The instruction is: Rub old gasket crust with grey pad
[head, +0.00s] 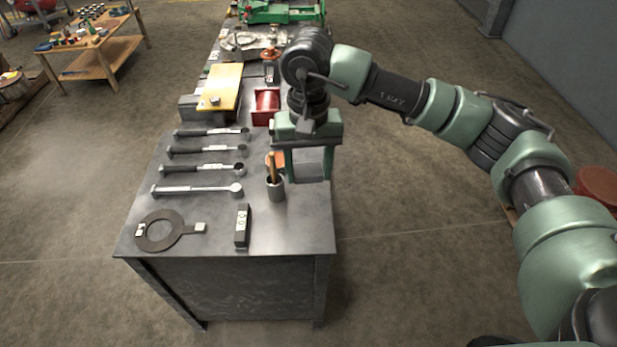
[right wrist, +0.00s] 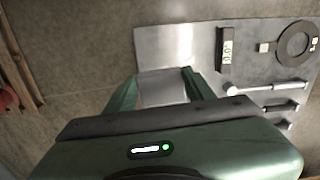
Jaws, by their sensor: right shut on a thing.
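My right gripper (head: 308,180) points down at the right edge of the metal bench (head: 285,228), just right of a grey cup. Its green fingers are closed on a flat grey pad (head: 309,162), partly hidden by the gripper. The pad also shows as a pale grey piece between the fingers in the right wrist view (right wrist: 162,88). A dark flat ring with a side tab (head: 160,231), perhaps a gasket, lies at the near left of the bench; it also shows in the right wrist view (right wrist: 297,43). I cannot make out any gasket crust. My left gripper is not in view.
The cup (head: 276,190) holds wooden-handled tools. Several wrenches (head: 197,189) lie in a row on the left. A dark block with a label (head: 242,226) lies near the front edge. A red part (head: 266,106) and a yellow board (head: 220,86) lie farther back.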

